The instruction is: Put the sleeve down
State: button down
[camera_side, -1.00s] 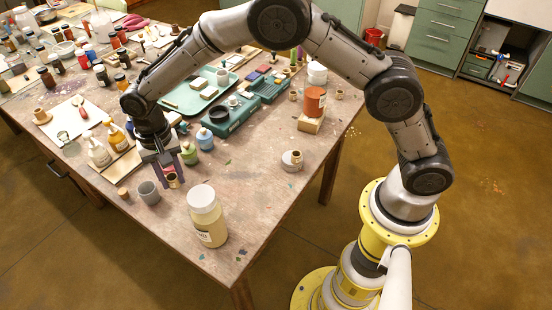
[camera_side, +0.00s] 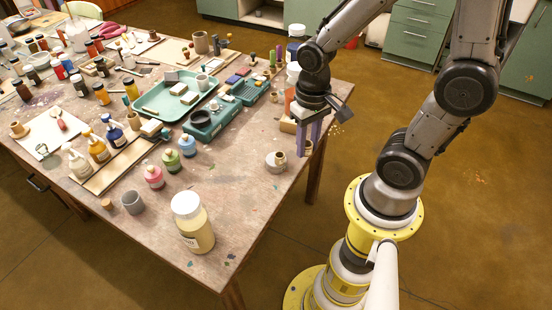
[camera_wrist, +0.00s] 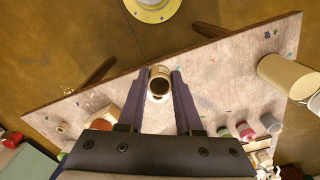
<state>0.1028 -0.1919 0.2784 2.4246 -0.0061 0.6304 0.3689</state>
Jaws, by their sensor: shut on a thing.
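My gripper (camera_side: 308,136) points down near the right edge of the table (camera_side: 245,235), its purple fingers shut on a small tan sleeve (camera_side: 307,148). In the wrist view the sleeve (camera_wrist: 160,77) sits between the fingertips (camera_wrist: 160,82), with its dark round opening showing. A whitish round piece with a tan part (camera_side: 276,161) stands on the table, left of and apart from the gripper in the side view. In the wrist view a whitish round thing (camera_wrist: 158,98) shows partly behind the sleeve. I cannot tell the sleeve's exact height above the table.
An orange container on a wooden block (camera_side: 288,126) stands just behind the gripper, partly hidden. A large cream bottle (camera_side: 193,222), a grey cup (camera_side: 132,203) and small paint bottles (camera_side: 154,177) are to the left. The table's front right area is mostly clear.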

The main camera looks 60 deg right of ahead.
jog(key=s+d, duration=0.1)
jog(key=s, duration=0.1)
jog(key=m, duration=0.1)
send_over(273, 156)
jog(key=s, duration=0.1)
jog(key=f, duration=0.7)
jog(key=shift+s+a+f, duration=0.1)
jog(key=shift+a+f, duration=0.05)
jog(key=shift+a, duration=0.1)
jog(key=shift+w+d+f, duration=0.15)
jog(key=shift+w+f, duration=0.4)
jog(key=shift+f, duration=1.65)
jog(key=shift+f, duration=0.15)
jog(key=c, duration=0.6)
grip_release()
